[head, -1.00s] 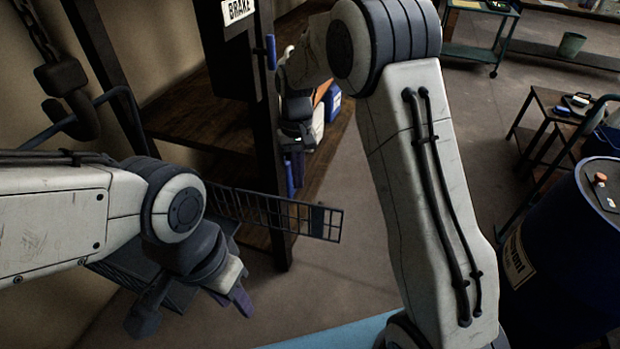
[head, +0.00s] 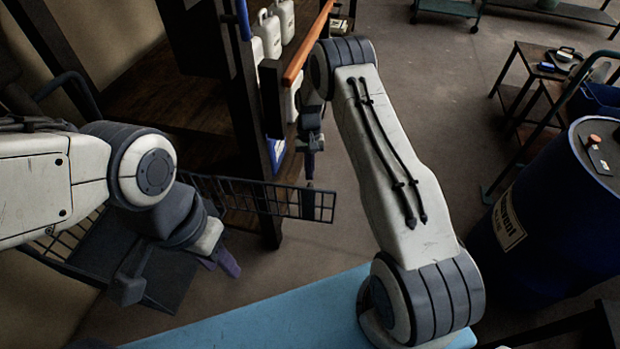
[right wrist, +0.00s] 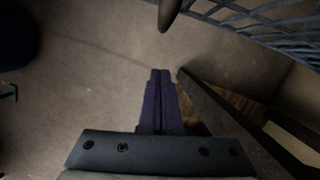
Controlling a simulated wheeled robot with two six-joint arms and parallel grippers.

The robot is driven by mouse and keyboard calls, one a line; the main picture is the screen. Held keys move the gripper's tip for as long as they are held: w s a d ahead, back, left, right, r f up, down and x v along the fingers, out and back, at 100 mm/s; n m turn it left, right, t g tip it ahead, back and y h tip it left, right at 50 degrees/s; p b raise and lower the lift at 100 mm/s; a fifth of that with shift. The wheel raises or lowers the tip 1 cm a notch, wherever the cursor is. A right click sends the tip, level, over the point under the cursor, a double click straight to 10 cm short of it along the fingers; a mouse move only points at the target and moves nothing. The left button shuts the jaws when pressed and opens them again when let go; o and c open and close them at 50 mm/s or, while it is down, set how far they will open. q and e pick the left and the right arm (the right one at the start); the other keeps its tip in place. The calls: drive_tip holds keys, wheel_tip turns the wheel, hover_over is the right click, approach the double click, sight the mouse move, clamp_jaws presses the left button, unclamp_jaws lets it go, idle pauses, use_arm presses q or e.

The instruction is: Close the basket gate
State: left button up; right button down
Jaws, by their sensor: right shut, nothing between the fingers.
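The basket gate (head: 258,197), a dark wire-mesh panel, stands swung out to the right from the basket (head: 62,240) at the lower left. My right gripper (head: 309,172) is shut and empty. It appears close to the gate's free end in the head view; I cannot tell whether they touch. In the right wrist view its purple fingers (right wrist: 161,74) are together, and mesh of the gate (right wrist: 268,28) crosses the upper right, apart from the fingertips. My left gripper (head: 224,264) hangs in front of the basket, partly hidden; its jaw opening is unclear.
A dark post (head: 270,215) and wooden shelves (head: 150,105) stand behind the gate, with white jugs (head: 268,35) beyond. A blue drum (head: 545,230) and a dark side table (head: 515,85) are at the right.

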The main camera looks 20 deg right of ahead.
drive_tip(key=shift+s+a+r+p, duration=0.1)
drive_tip(key=shift+s+a+p, duration=0.2)
drive_tip(key=shift+s, duration=0.65)
drive_tip(key=shift+s+a+r+p, duration=0.15)
drive_tip(key=shift+s+a, duration=0.15)
drive_tip(key=shift+s, duration=0.6)
drive_tip(key=shift+s, duration=0.1)
